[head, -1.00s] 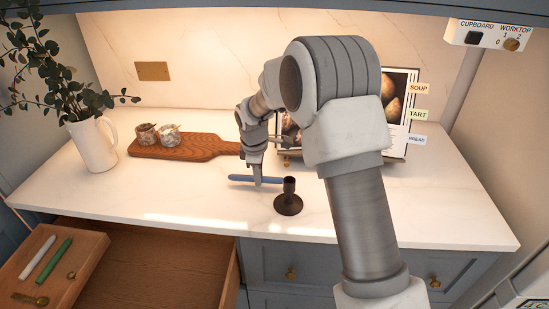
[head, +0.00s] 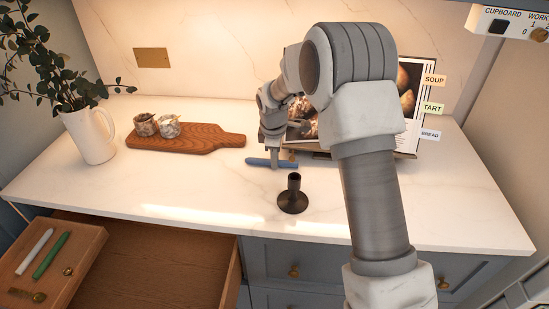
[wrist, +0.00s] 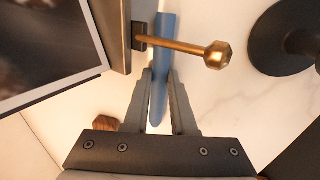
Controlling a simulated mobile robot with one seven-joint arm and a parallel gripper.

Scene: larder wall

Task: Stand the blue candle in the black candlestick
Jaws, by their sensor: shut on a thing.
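The blue candle (head: 258,162) is held level, lying crosswise in the head view. My gripper (head: 275,165) is shut on it near its right part. In the wrist view the candle (wrist: 163,45) runs between the two fingers (wrist: 158,85). I cannot tell how far it is above the worktop. The black candlestick (head: 293,198) stands upright on the worktop, in front of and slightly right of my gripper, its socket empty as far as I see. Part of its dark base (wrist: 275,45) shows at the right of the wrist view.
The cookbook on its stand (head: 412,110) is close behind my gripper; a brass knob on a rod (wrist: 215,55) crosses just by the candle. A wooden board (head: 200,142) with two jars, a white jug (head: 90,138) and an open drawer (head: 150,270) are left.

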